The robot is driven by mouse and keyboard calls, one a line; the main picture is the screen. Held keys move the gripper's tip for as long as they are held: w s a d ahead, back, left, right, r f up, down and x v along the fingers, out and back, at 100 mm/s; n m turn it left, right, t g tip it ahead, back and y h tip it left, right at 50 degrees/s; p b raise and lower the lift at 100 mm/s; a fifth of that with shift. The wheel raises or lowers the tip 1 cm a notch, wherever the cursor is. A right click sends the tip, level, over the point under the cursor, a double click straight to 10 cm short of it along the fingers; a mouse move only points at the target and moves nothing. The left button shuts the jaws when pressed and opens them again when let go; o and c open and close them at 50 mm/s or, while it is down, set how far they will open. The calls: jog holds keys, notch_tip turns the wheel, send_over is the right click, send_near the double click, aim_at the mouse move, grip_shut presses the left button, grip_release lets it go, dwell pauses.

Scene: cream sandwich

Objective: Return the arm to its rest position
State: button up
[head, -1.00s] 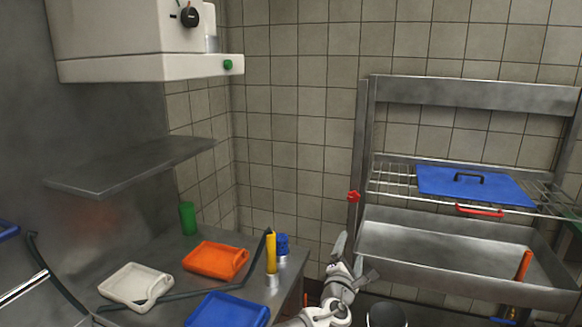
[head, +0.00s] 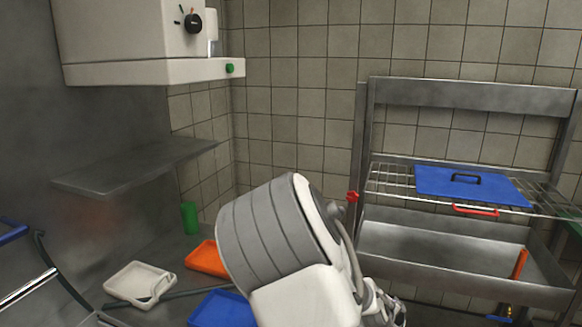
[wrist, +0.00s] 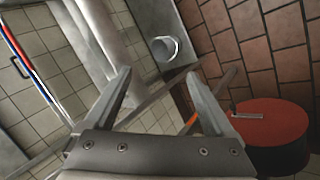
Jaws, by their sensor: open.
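My gripper (wrist: 160,95) is open in the wrist view, with its two fingers spread and nothing between them. It points toward tiled surfaces and is clear of any object. In the head view my raised arm fills the lower middle and the fingers cannot be made out. The arm hides part of the counter and part of the orange tray (head: 204,257).
A white tray (head: 125,283), a blue tray (head: 215,308) and a green cup (head: 190,217) stand on the counter at left. A metal rack at right holds a blue lid (head: 440,183) above a steel basin (head: 430,246). A red round object (wrist: 270,130) shows in the wrist view.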

jog(key=s+a+r+m+g+y+p, duration=0.1)
jog(key=s+a+r+m+y, duration=0.25)
jog(key=s+r, duration=0.3)
jog(key=s+a+r+m+y, duration=0.25)
jog(key=s+a+r, duration=0.25)
jog(key=r, duration=0.3)
jog(key=s+r, duration=1)
jog(key=s, duration=0.3)
jog(key=shift+a+r+m+t+h+p, duration=0.3)
jog(key=shift+a+r+p, duration=0.05)
jog(key=shift+a+p, duration=0.1)
